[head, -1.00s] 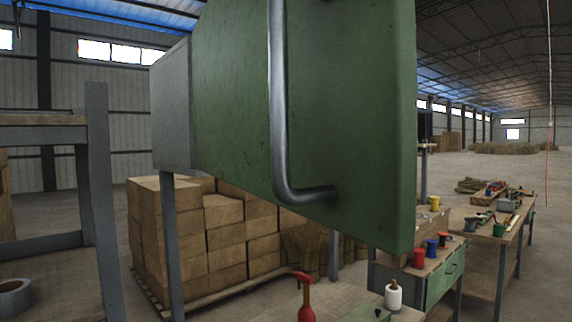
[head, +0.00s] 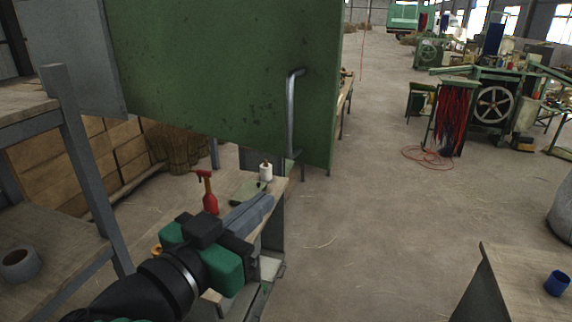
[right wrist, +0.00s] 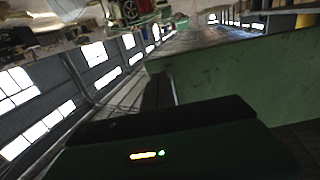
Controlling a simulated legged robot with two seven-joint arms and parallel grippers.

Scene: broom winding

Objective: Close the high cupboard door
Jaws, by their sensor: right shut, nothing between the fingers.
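The green cupboard door (head: 215,70) hangs high in the upper left of the head view, swung out from the grey cupboard side (head: 75,50). Its upright metal handle (head: 291,115) is near its right edge. My right gripper (head: 266,200) is below the door, shut and empty, apart from the handle in the picture. A green panel, probably the door (right wrist: 235,90), fills the right side of the right wrist view; I cannot tell whether anything touches it. My left gripper is not in view.
A workbench below the door holds a red spray bottle (head: 208,190) and a white spool (head: 265,171). A grey-legged shelf (head: 85,165) stands at left. A table with a blue cup (head: 557,282) is at lower right. Open floor (head: 390,210) lies between.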

